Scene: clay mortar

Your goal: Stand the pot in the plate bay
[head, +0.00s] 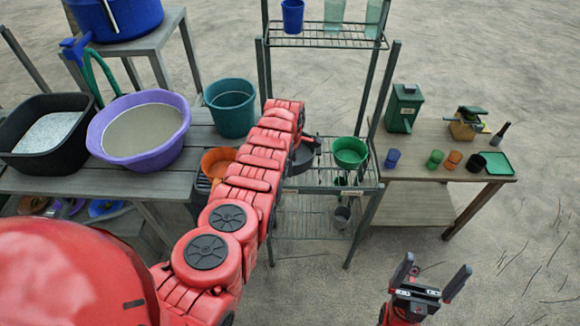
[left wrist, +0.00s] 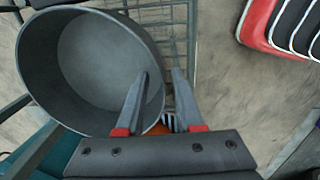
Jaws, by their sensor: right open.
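A dark grey round pot (left wrist: 105,70) fills the upper left of the left wrist view, its opening facing the camera. In the head view the dark pot (head: 302,160) shows only partly behind my left arm, beside the green pot on the rack. My left gripper (left wrist: 160,72) has its fingers apart at the pot's near rim, one over the inside and one outside; a gap shows between them. My right gripper (head: 432,278) is open and empty over the floor. Which bay is the plate bay I cannot tell.
A green pot (head: 350,152) stands on the rack's middle shelf (head: 325,178); a small grey pot (head: 342,216) is lower. An orange bowl (head: 217,162), teal bucket (head: 231,107) and purple basin (head: 138,130) are left. A side table (head: 440,140) with cups is right. The right floor is clear.

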